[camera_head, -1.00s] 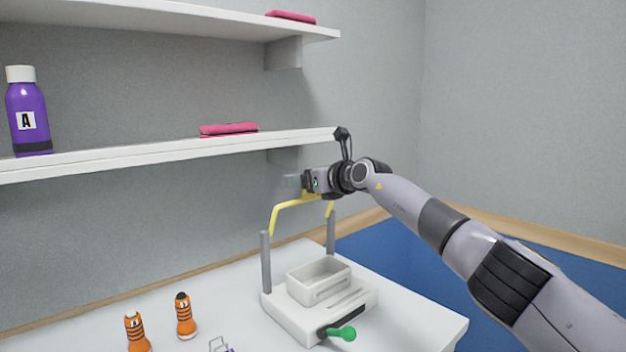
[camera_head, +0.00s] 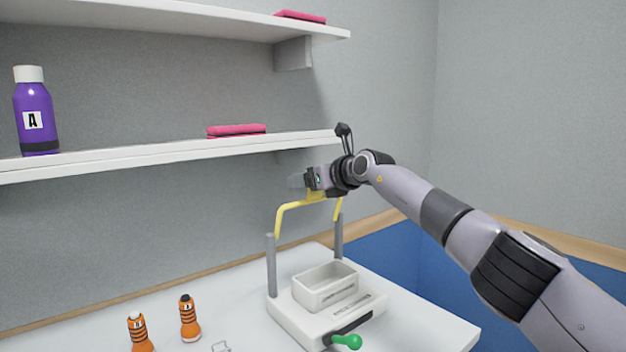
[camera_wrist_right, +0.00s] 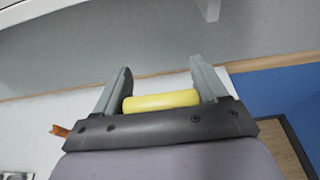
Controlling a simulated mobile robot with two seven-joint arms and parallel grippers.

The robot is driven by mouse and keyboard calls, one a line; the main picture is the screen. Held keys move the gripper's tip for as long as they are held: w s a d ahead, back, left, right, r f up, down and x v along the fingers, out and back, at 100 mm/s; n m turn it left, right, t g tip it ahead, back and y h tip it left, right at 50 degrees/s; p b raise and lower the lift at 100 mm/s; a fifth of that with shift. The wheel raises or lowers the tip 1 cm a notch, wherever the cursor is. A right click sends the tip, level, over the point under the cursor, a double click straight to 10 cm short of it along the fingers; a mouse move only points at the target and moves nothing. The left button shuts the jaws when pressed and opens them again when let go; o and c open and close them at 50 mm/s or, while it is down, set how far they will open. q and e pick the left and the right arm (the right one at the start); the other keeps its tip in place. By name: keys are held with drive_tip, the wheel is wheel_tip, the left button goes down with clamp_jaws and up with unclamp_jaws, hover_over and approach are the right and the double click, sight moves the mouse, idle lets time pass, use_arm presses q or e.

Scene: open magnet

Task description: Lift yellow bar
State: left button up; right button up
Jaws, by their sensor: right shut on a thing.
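The yellow bar (camera_head: 292,204) is a bent handle whose two ends meet grey posts (camera_head: 271,265) on a white device (camera_head: 290,312). My right gripper (camera_head: 298,181) is at the top middle of the bar, below the lower shelf. In the right wrist view, the yellow bar (camera_wrist_right: 161,101) lies between the two grey fingers of my right gripper (camera_wrist_right: 160,85), close to the palm. My right gripper is shut on the bar. My left gripper is in neither view.
A white tray (camera_head: 312,295) sits on the device, with a green-knobbed lever (camera_head: 347,341) at its front. Orange bottles (camera_head: 190,318) stand on the table to the left. The lower shelf (camera_head: 100,160) with a purple bottle (camera_head: 37,112) is close above my gripper.

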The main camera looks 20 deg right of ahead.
drive_tip(key=shift+w+a+f+g, duration=0.2)
drive_tip(key=shift+f+g, duration=0.1)
drive_tip(key=shift+f, duration=0.3)
idle(0.8)
drive_tip(key=o, duration=1.2)
drive_tip(key=shift+o, duration=1.2)
drive_tip(key=shift+w, duration=0.15)
drive_tip(key=b+v, duration=0.3)
drive_tip(key=shift+b+v, duration=0.95)
drive_tip(key=shift+v, duration=1.25)
drive_tip(key=shift+a+r, duration=0.1)
